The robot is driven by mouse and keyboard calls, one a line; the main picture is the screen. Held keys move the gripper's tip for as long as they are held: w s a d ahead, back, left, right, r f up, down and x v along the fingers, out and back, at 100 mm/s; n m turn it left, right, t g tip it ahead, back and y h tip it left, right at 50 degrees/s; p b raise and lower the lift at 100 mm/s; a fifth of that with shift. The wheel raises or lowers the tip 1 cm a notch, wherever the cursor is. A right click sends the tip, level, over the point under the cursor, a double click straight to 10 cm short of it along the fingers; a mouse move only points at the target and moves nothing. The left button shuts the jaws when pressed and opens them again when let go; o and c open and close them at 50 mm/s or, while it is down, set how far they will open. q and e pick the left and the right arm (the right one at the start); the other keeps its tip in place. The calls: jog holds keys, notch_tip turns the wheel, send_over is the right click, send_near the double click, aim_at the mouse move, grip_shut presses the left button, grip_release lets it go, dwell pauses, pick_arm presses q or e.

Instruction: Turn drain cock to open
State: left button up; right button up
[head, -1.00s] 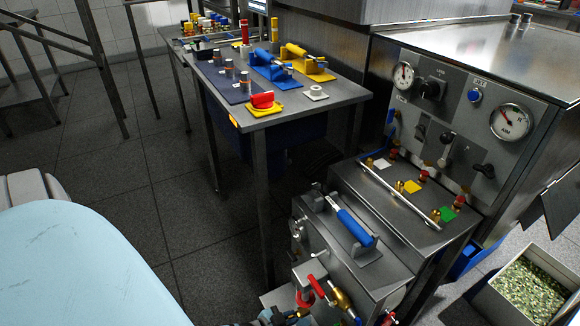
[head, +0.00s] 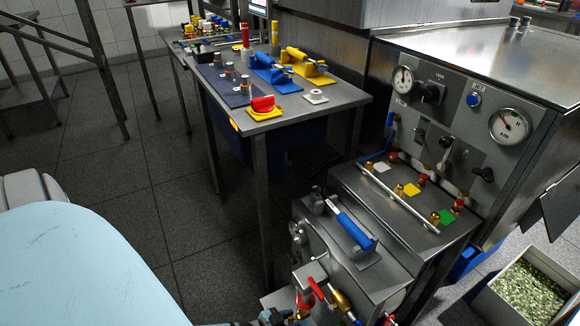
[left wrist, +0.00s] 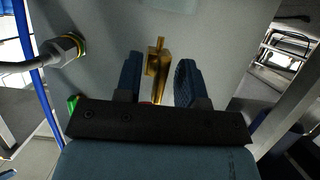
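The drain cock appears to be the small brass fitting (left wrist: 157,68) on a grey metal wall in the left wrist view. It has a short stub on top and a flat lever hanging down. My left gripper (left wrist: 158,82) is open, with one blue finger on each side of the lever and a visible gap on both sides. In the head view, only a bit of my left gripper (head: 274,317) shows at the bottom edge, beside the steel box (head: 312,235); the cock cannot be made out there. My right gripper is in neither view.
A hose fitting (left wrist: 66,47) and blue hose (left wrist: 37,85) are left of the cock. A workbench (head: 300,112) stands behind; a control cabinet (head: 460,65) is right.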

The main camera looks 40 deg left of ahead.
pick_arm(q)
jog(key=p+v, duration=0.5)
jog(key=v, duration=0.8)
jog(key=shift+s+r, duration=0.2)
jog(key=shift+s, duration=0.15)
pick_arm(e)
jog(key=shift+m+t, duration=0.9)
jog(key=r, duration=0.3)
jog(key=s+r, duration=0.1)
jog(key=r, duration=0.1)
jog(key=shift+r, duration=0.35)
pick_arm(q)
jog(key=shift+a, duration=0.1)
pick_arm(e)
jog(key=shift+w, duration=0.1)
pick_arm(q)
jog(key=shift+s, duration=0.1)
